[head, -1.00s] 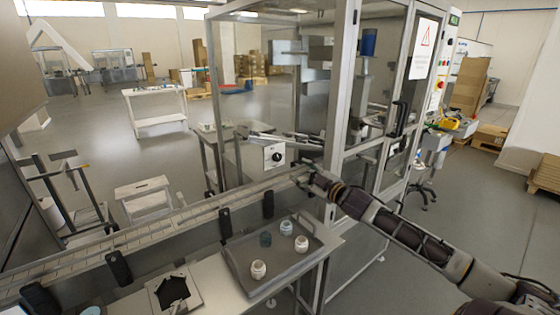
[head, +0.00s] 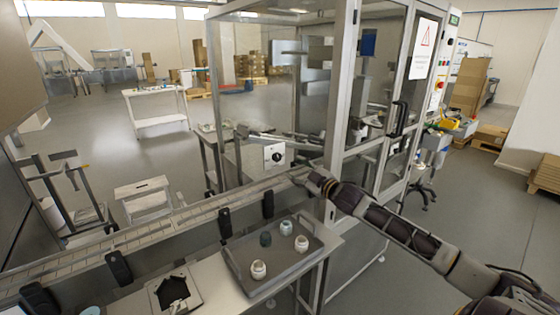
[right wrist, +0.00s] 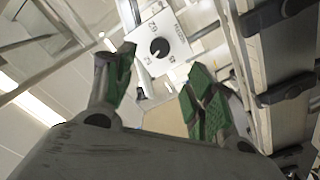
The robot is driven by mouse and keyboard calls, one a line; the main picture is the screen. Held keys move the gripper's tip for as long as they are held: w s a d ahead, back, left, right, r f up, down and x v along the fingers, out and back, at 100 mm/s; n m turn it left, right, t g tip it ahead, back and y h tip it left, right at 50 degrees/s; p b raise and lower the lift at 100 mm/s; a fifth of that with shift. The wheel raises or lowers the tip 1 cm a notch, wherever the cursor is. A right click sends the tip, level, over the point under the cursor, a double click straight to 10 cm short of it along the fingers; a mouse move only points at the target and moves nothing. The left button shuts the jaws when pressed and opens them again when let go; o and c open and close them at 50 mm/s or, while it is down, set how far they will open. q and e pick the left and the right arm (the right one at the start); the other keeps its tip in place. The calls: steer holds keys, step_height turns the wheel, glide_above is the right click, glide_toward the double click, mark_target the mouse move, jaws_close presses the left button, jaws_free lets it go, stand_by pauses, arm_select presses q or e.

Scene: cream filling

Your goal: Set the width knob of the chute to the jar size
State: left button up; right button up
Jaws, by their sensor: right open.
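The width knob (head: 278,157) is a round black dial on a white plate (head: 268,164) beside the chute, behind the conveyor. In the right wrist view the knob (right wrist: 159,47) sits on its white plate with printed size marks, too small to read surely. My right gripper (head: 300,176) is over the conveyor's far end, to the right of and below the knob in the head view. In the right wrist view its green-padded fingers (right wrist: 160,95) are spread and empty, with the knob seen beyond the gap, not touched. My left gripper is not in view.
The conveyor (head: 150,232) runs below the knob. The machine's metal frame post (head: 331,170) stands close beside my right gripper.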

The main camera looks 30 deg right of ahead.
mark_target(278, 158)
steer(key=shift+w+a+p, duration=0.15)
steer(key=shift+w, duration=1.7)
steer(key=shift+w+a+p, duration=0.15)
steer(key=shift+w+p, duration=0.05)
steer(key=shift+w, duration=1.6)
steer(key=shift+w+a+p, duration=0.15)
steer(key=shift+w, duration=1.7)
steer(key=shift+c, duration=0.4)
steer(key=c, duration=1)
